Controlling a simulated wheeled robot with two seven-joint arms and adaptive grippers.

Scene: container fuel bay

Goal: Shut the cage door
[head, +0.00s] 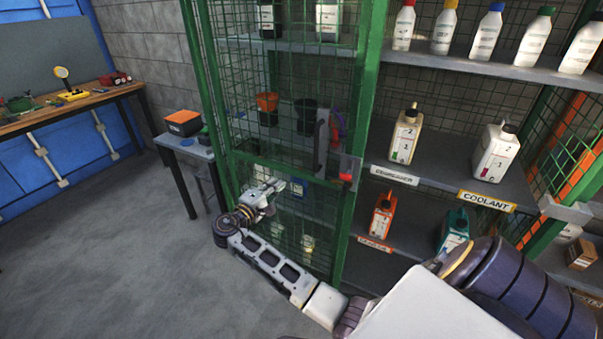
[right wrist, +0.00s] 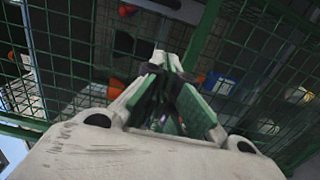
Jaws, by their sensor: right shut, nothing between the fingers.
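The cage door (head: 232,163) is a green-framed wire mesh panel in front of the left shelves in the head view. It looks shut or nearly shut; I cannot tell whether a small gap is left at its edge. A grey latch plate with a red handle (head: 346,177) sits at its right side. My right gripper (head: 279,186) is shut and empty, close to the mesh at mid-height, left of the latch. In the right wrist view its fingers (right wrist: 176,68) point at the green mesh; contact is unclear. My left gripper is not in view.
Behind the mesh are dark buckets (head: 306,117) and other containers on shelves. The open shelves at right hold bottles and a white coolant jug (head: 495,152). A small side table (head: 190,148) with an orange-topped box stands left of the cage. The floor at left is clear.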

